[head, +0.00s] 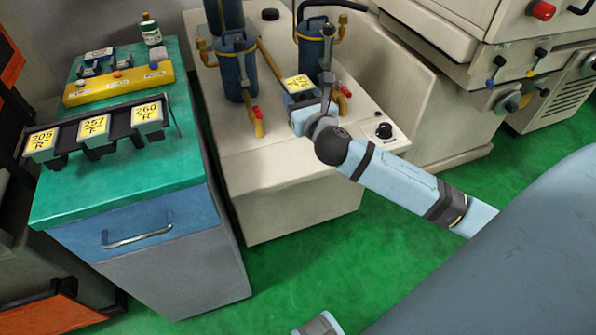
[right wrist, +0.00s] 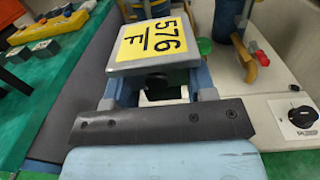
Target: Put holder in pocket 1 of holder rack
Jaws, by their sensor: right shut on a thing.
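A grey holder with a yellow label reading 576 F (head: 298,84) is in my right gripper (head: 312,112), above the beige machine top. In the right wrist view the same holder (right wrist: 155,45) sits at the fingertips of the right gripper (right wrist: 155,88), its label facing up. The black holder rack (head: 118,115) stands on the green cabinet top at the left. Holders labelled 205 (head: 42,143), 257 (head: 95,132) and 260 (head: 147,118) hang along it. Pocket numbers are not readable. My left gripper is not seen.
Blue cylinders with yellow pipes and red valves (head: 237,65) stand close behind the right gripper. The front of the green top (head: 120,185) is clear.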

